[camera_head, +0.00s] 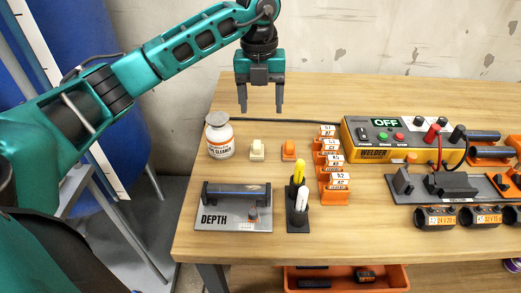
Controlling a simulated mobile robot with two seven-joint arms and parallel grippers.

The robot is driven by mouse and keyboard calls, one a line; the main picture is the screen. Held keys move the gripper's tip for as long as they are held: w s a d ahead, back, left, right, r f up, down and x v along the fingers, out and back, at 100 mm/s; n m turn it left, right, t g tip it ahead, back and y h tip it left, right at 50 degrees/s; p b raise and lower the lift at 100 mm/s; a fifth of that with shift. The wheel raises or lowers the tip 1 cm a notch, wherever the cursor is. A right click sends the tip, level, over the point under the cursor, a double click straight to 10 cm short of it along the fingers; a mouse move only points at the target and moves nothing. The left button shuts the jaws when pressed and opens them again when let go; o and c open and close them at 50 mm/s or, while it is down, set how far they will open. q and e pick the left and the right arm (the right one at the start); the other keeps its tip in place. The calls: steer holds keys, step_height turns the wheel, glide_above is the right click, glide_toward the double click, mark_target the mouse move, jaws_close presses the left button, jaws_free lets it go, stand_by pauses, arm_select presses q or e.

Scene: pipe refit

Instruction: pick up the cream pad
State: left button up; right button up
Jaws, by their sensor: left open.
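The cream pad (257,150) is a small pale block on the wooden table, between a white cleaner jar and an orange pad. Nothing touches it or hides it. My left gripper (261,108) hangs above the table's back part with its two dark fingers pointing down and apart. It is open and empty, and in the picture it is just above the cream pad. My right gripper is not in view.
The cleaner jar (220,137) stands left of the pad, the orange pad (289,150) right. Nearby are a depth gauge stand (233,213), a marker holder (298,217), orange labelled bins (334,195) and the yellow welder (400,142). A black cable (300,121) crosses behind.

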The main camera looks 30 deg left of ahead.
arm_select(q)
glide_above(257, 144)
steer(key=f, duration=0.4)
steer(key=f+b, duration=0.1)
steer(key=f, duration=0.1)
steer(key=shift+w+a+f, duration=0.1)
steer(key=shift+w+f, duration=0.05)
steer(key=shift+w, duration=0.15)
steer(key=f, duration=0.6)
steer(key=shift+s+f+b, duration=0.2)
steer(key=shift+s+b, duration=0.05)
steer(key=shift+b, duration=0.1)
steer(key=shift+r, duration=0.1)
steer(key=c, duration=1.1)
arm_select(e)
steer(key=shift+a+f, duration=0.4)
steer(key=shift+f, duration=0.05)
arm_select(q)
steer(key=shift+r, duration=0.1)
step_height(257, 144, up, 20)
steer(key=p, duration=0.3)
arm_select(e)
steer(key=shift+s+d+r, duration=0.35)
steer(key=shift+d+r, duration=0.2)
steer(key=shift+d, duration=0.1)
